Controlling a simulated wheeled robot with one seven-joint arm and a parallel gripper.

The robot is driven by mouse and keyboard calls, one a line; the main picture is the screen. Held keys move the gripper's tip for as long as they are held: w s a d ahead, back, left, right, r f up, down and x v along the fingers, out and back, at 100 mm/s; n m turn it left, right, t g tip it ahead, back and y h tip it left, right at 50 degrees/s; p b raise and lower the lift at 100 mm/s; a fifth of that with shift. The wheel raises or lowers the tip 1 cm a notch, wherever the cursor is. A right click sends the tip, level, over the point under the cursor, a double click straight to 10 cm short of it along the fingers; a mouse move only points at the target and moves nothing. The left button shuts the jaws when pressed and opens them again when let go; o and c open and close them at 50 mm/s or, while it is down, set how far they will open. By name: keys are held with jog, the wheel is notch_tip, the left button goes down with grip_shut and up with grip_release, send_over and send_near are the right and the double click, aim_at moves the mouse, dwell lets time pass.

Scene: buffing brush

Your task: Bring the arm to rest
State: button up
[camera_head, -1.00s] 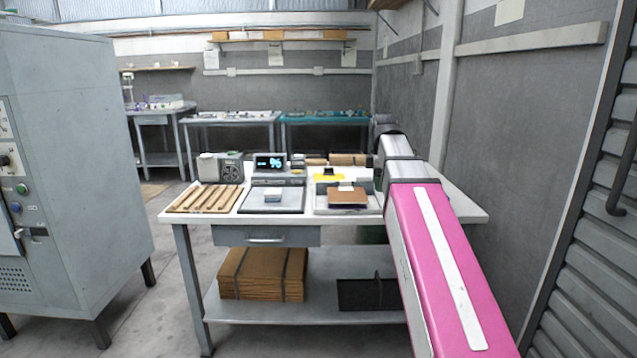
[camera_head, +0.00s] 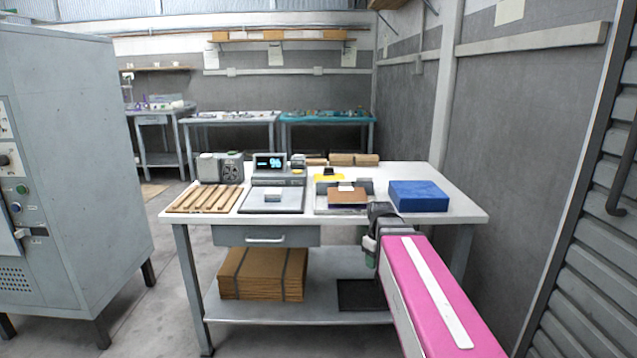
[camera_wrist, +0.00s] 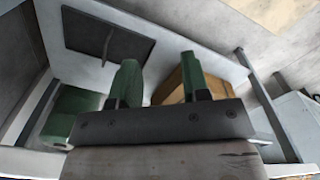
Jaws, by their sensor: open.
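My pink arm (camera_head: 430,290) reaches in from the lower right in the head view. My gripper hangs low at the front edge of the white-topped workbench (camera_head: 455,210), and a bit of green finger shows in the head view. In the wrist view, the two green fingers of my gripper (camera_wrist: 160,72) stand apart with nothing between them. They point toward the bench's lower shelf (camera_head: 320,310).
A blue box (camera_head: 418,196) sits at the bench's right. A wooden slatted rack (camera_head: 205,199), a scale (camera_head: 271,200) and a brown block (camera_head: 347,197) stand left of it. Cardboard (camera_head: 262,273) and a dark tray (camera_head: 362,294) lie on the shelf. A grey cabinet (camera_head: 75,170) stands left.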

jog(key=s+f+m, duration=0.3)
jog(key=s+f, duration=0.1)
jog(key=f, duration=0.3)
jog(key=s+f+m, duration=0.4)
jog(key=f, duration=0.3)
jog(key=shift+s+f, duration=0.25)
jog(key=shift+f, duration=0.05)
dwell(0.9)
